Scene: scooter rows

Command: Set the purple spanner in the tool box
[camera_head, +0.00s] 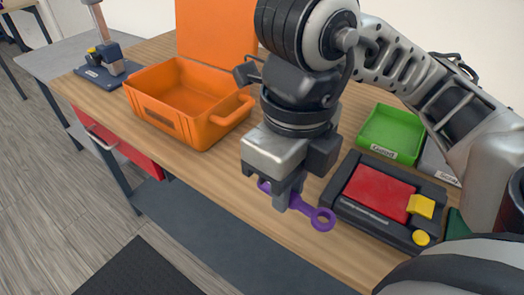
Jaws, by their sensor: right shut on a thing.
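The purple spanner (322,219) is between the fingers of my right gripper (284,193), near the front edge of the workbench. Its ring end sticks out to the right, and its middle is hidden by the fingers. My right gripper is shut on it, pointing down. I cannot tell whether the spanner touches the bench top. The orange tool box (172,118) stands to the left and behind the gripper, with its lid up at the back. The part of its inside that I see is empty. My left gripper is not in view.
A black and red device (377,190) with yellow parts lies right of the spanner. A green tray (392,133) is behind it. A dark stand (108,70) is at the bench's left end. Bare wood (215,165) lies between box and gripper.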

